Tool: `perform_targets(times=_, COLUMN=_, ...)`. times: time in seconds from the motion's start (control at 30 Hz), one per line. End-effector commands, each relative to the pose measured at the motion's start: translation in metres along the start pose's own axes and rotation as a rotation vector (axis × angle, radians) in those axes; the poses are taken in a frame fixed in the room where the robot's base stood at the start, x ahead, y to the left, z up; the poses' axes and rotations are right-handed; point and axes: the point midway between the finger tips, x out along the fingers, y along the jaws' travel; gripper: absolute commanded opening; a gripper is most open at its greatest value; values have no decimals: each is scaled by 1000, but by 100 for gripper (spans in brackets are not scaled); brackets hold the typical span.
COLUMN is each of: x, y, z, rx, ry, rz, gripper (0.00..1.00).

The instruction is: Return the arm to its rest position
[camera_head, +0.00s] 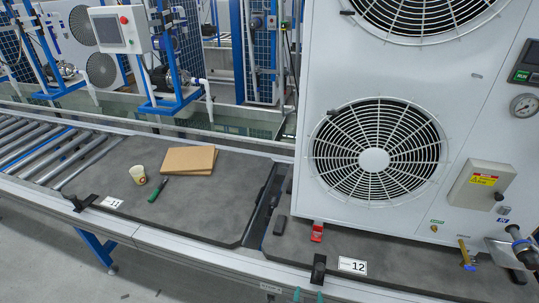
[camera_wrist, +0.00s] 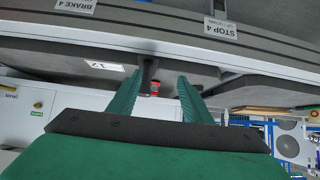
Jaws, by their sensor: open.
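My gripper (camera_wrist: 160,82) shows in the wrist view as two green fingers spread apart, with nothing between them. In the head view only the green tips of my gripper (camera_head: 308,296) show at the bottom edge, in front of the conveyor rail. The rest of my arm is out of the head view. In the wrist view the scene appears upside down, with a small red object (camera_wrist: 154,88) beyond the fingers.
A large white fan unit (camera_head: 460,120) stands on the station 12 plate (camera_head: 400,262). Left of it, a grey plate (camera_head: 215,205) holds a cup (camera_head: 138,174), cardboard (camera_head: 190,159) and a green-handled tool (camera_head: 158,189). The conveyor rail (camera_head: 200,254) runs along the front; floor lies at lower left.

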Motion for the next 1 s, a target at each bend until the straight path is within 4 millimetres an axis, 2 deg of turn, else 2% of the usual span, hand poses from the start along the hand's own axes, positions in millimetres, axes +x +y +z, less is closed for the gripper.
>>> perform_targets(times=0.03, x=-7, y=-5, z=15, rx=-4, ry=6, rz=-6, gripper=45)
perform_targets(times=0.2, x=-40, y=-19, z=54, rx=-19, ry=67, rz=-27, gripper=45)
perform_targets(times=0.37, x=-79, y=-31, z=83, rx=-36, ry=130, rz=-51, gripper=45)
perform_targets(times=0.5, x=-118, y=-39, z=104, rx=-51, ry=184, rz=-74, gripper=45)
perform_targets(times=0.8, x=-212, y=-49, z=129, rx=-84, ry=299, rz=-134, gripper=45)
perform_targets(times=1.0, x=-278, y=-49, z=130, rx=-103, ry=375, rz=-176, gripper=45)
